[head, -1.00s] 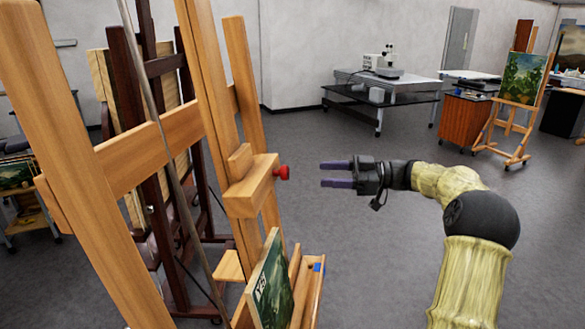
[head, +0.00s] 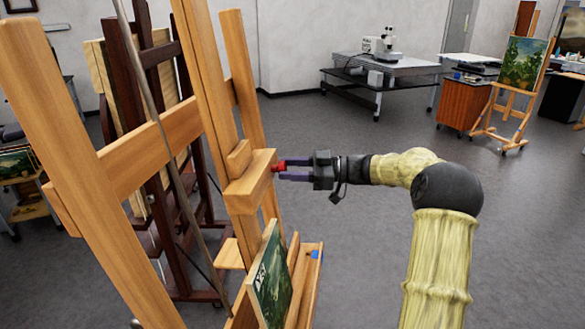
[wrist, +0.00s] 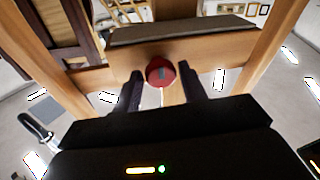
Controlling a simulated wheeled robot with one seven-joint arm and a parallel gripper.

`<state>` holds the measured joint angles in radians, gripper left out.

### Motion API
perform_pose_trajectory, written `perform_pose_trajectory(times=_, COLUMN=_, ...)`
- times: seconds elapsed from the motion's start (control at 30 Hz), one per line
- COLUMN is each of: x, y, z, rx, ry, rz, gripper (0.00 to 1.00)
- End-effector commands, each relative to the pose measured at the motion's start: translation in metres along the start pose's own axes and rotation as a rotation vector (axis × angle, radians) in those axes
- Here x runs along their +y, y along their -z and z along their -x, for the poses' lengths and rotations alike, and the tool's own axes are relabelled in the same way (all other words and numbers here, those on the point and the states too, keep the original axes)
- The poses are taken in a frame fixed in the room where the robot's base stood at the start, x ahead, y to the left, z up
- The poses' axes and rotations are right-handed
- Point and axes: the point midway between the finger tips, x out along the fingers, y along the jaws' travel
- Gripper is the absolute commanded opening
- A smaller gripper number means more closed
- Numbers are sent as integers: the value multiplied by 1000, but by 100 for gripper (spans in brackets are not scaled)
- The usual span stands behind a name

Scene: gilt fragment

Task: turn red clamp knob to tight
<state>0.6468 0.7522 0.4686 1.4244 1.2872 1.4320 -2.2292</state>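The red clamp knob (head: 279,166) sticks out from the right face of the wooden clamp block (head: 248,186) on the near easel. In the wrist view the red knob (wrist: 161,72) shows a grey mark on its face. My gripper (head: 282,168) reaches in from the right, with its two dark purple fingers apart. In the head view the fingertips lie above and below the knob. In the wrist view my fingers (wrist: 162,88) stand to the left and right of the knob, with a visible gap on both sides. The gripper is open.
A small painting (head: 271,277) leans on the easel's lower ledge (head: 307,285), below my arm. A dark easel (head: 165,150) stands behind. The floor (head: 345,200) to the right is free. A table with a microscope (head: 390,43) stands far back.

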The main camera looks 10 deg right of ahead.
Motion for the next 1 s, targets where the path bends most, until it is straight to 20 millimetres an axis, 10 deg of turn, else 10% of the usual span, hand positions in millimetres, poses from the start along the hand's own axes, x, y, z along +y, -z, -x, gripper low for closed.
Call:
perform_pose_trajectory(times=0.13, x=0, y=0, z=-1, rx=0, ry=1, rz=0, gripper=12)
perform_pose_trajectory(times=1.0, x=-2, y=-7, z=3, rx=45, ry=-54, rz=-306, gripper=11)
